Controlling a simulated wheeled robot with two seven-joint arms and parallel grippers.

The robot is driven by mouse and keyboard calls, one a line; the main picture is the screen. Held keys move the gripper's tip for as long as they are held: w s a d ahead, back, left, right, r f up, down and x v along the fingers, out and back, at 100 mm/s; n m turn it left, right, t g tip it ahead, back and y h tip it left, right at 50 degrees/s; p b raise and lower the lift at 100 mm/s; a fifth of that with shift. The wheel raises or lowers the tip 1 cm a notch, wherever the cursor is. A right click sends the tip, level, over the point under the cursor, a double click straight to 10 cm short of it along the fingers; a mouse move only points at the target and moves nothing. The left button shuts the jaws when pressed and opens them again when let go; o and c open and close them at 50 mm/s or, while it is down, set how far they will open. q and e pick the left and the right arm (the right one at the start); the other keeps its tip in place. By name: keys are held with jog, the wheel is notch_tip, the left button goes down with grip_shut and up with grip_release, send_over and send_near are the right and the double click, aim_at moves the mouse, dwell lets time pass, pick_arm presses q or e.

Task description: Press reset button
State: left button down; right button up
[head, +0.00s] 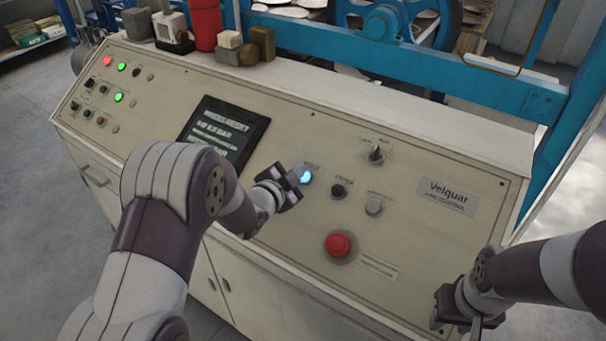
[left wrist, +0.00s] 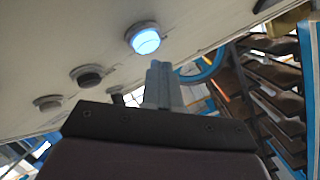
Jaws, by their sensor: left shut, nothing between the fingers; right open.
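The blue-lit button (head: 305,176) on the sloped beige control panel (head: 300,130) glows below a small label that I cannot read clearly. My left gripper (head: 297,176) is shut and empty, with its fingertips just left of the button in the head view. The left wrist view shows the lit button (left wrist: 145,40) just beyond the shut fingertips (left wrist: 160,68); a small gap seems to show there, and I cannot tell whether they touch.
Near the lit button are a black knob (head: 338,190), a grey button (head: 374,207), a selector switch (head: 377,154) and a red mushroom button (head: 338,244). A dark screen (head: 224,132) lies left. Blocks and a red cylinder (head: 205,25) stand on the top ledge. A blue frame (head: 440,70) rises behind.

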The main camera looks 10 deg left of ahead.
pick_arm(q)
jog(key=shift+f, duration=0.1)
pick_arm(e)
jog(key=shift+f, duration=0.1)
dwell(0.6)
pick_arm(q)
jog(key=shift+w+d+f+b, duration=0.1)
jog(key=shift+w+f+b, duration=0.15)
jog(key=shift+b, duration=0.25)
pick_arm(e)
jog(key=shift+f, duration=0.4)
pick_arm(q)
jog(key=shift+w+f+b, duration=0.15)
jog(key=shift+f+b, duration=0.3)
jog(key=shift+b, duration=0.05)
pick_arm(e)
jog(key=shift+f, duration=0.5)
pick_arm(q)
jog(key=shift+r, duration=0.1)
pick_arm(e)
jog(key=shift+r, duration=0.1)
pick_arm(q)
jog(key=shift+s+r+p, duration=0.4)
jog(key=shift+r+p, duration=0.2)
jog(key=shift+r, duration=0.05)
pick_arm(e)
jog(key=shift+r, duration=0.5)
pick_arm(q)
jog(key=shift+r, duration=0.1)
